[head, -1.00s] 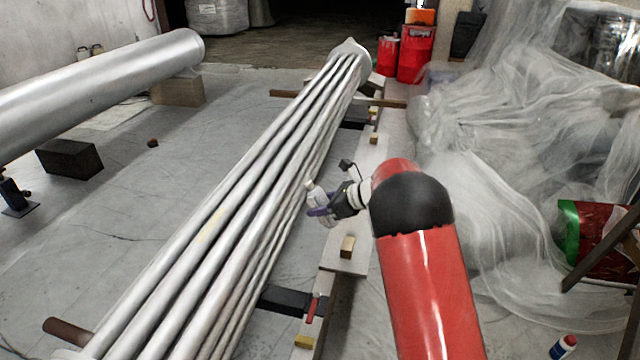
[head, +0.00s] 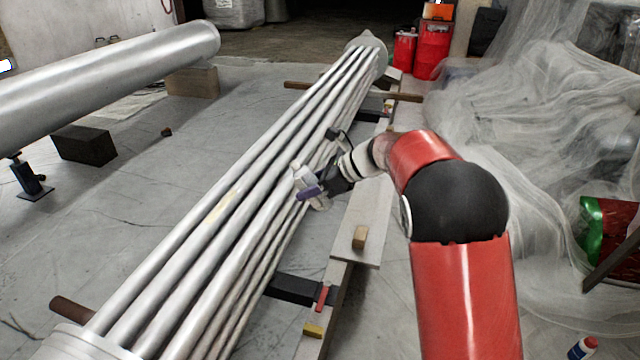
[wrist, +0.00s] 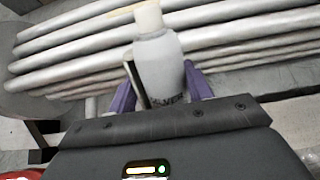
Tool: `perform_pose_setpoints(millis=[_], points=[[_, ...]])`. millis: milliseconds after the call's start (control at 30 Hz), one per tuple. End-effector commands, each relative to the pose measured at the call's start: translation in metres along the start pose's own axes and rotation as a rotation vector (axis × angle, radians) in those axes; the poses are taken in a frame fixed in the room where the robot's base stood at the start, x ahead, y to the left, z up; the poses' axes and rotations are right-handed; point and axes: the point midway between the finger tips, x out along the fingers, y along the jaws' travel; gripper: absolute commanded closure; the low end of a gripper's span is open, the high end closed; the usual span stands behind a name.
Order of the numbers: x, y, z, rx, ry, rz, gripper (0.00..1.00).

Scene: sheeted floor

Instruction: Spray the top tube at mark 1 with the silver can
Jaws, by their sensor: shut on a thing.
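A bundle of long silver tubes (head: 262,205) runs from the near left to the far right of the head view. A pale yellowish patch (head: 222,208) shows on an upper tube; I cannot read a number there. My gripper (head: 311,193), with purple fingers, is shut on the silver can (head: 302,177), beside the right side of the bundle. In the wrist view the can (wrist: 158,68) is between the purple fingers, its pale cap towards the tubes (wrist: 235,40). Part of a label shows on the can. No spray is visible.
A large silver pipe (head: 110,80) lies at left on blocks. A plank (head: 352,235) with small wood blocks runs along the bundle's right side. Plastic sheeting (head: 530,130) covers the right. Red drums (head: 432,50) stand at the back. The floor left of the bundle is mostly open.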

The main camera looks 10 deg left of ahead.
Motion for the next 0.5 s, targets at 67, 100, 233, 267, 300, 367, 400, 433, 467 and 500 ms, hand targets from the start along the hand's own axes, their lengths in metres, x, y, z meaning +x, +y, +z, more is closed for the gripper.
perform_pose_setpoints(millis=[67, 100, 233, 267, 300, 367, 400, 433, 467, 500], points=[[0.002, 0.02, -0.003, -0.004, -0.003, -0.002, 0.58], [0.002, 0.03, -0.003, -0.004, -0.003, -0.001, 0.58], [0.002, 0.063, -0.003, -0.003, -0.004, 0.0, 0.58], [0.001, 0.07, -0.002, -0.003, -0.004, -0.001, 0.58], [0.001, 0.08, -0.002, -0.003, -0.004, -0.001, 0.58], [0.001, 0.096, -0.002, -0.004, -0.003, 0.0, 0.58], [0.001, 0.105, -0.001, -0.004, -0.003, 0.0, 0.58], [0.001, 0.112, -0.001, -0.004, -0.003, 0.0, 0.58], [0.001, 0.119, -0.002, -0.004, -0.002, 0.0, 0.58], [0.0, 0.127, -0.001, -0.003, -0.002, -0.001, 0.58]])
